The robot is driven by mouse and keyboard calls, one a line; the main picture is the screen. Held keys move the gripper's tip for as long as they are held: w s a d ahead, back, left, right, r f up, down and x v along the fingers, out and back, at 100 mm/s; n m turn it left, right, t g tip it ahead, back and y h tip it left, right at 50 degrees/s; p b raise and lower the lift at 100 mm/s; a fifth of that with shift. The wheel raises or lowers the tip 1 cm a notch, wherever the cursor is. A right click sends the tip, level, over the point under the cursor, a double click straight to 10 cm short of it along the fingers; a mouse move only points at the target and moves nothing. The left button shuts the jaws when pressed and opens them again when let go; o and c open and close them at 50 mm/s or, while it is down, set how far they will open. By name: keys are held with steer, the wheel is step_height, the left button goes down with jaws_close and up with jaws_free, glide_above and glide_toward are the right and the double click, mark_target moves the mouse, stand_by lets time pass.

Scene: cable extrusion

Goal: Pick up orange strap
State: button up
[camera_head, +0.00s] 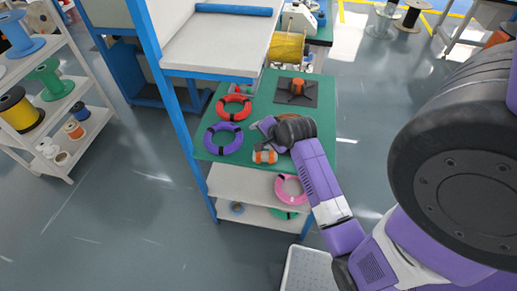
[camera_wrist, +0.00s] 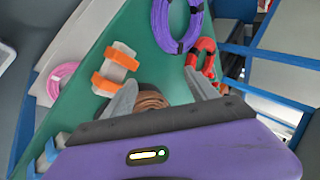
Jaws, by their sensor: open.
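An orange strap (camera_wrist: 105,84) lies on the green tabletop, left of my gripper (camera_wrist: 160,80) in the wrist view. It shows as two orange bands with a pale grey body. In the head view the orange-and-white strap (camera_head: 264,157) is near the table's front edge, just in front of my gripper. My gripper is open, with its fingers apart. A brown coil (camera_wrist: 152,99) lies between and below the fingers, partly hidden by the gripper body. I cannot tell whether the fingers touch it.
A purple coil (camera_head: 223,138) and a red coil (camera_head: 233,107) lie on the table's left side. A dark mat (camera_head: 303,99) with an orange-and-black device is at the back. A pink coil (camera_head: 290,188) is on the shelf below. A blue post (camera_head: 172,110) rises at the table's left edge.

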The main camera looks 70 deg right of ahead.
steer(key=d+r+m+y+p, duration=0.1)
steer(key=d+r+m+y, duration=0.15)
steer(key=m, duration=0.25)
steer(key=m+g+y, duration=0.2)
steer(key=m+y, duration=0.2)
steer(key=m, duration=0.1)
glide_toward(257, 154)
steer(key=shift+f+p, duration=0.3)
steer(key=shift+f, duration=0.1)
steer(key=shift+a+f, duration=0.15)
steer(key=shift+a, duration=0.1)
steer(key=shift+x, duration=0.85)
steer(key=shift+p+x, duration=0.35)
steer(key=shift+x, duration=2.6)
steer(key=shift+w+d, duration=0.15)
steer(key=shift+d, duration=0.1)
steer(key=c, duration=1.4)
step_height(257, 154, up, 10)
